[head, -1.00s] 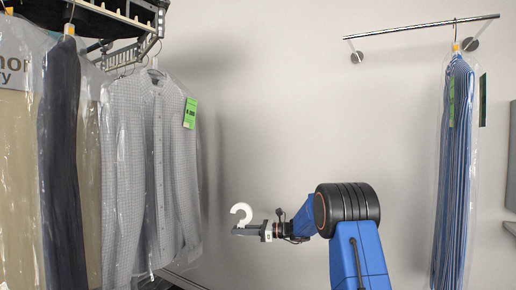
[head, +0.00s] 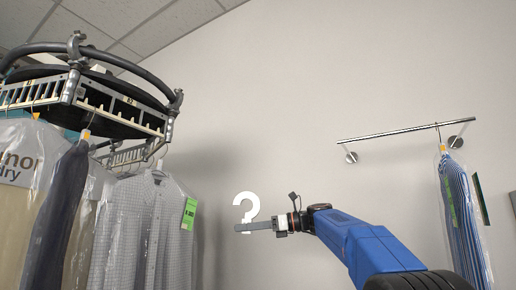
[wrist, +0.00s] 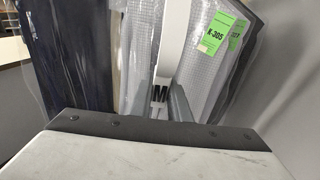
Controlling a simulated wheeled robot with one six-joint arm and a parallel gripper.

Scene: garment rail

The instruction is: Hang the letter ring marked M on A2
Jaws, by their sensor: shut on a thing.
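The letter ring (head: 255,205) is a white open hook shaped like a question mark. It stands upright in my gripper (head: 246,227), which is shut on its lower stem in front of the wall. In the wrist view the ring (wrist: 174,45) is a white upright strip, with a dark M on its lower part between the fingers (wrist: 160,105). The round garment rail (head: 120,95) hangs at the upper left of the head view, with slotted, pegged metal panels on its rim. Small labels on the panels are too small to read, so I cannot tell which is A2.
Bagged garments hang below the rail, including a grey checked shirt (head: 150,225) with a green tag (head: 189,214) and a dark garment (head: 58,210). A wall bar (head: 395,130) at right carries a striped garment (head: 462,215).

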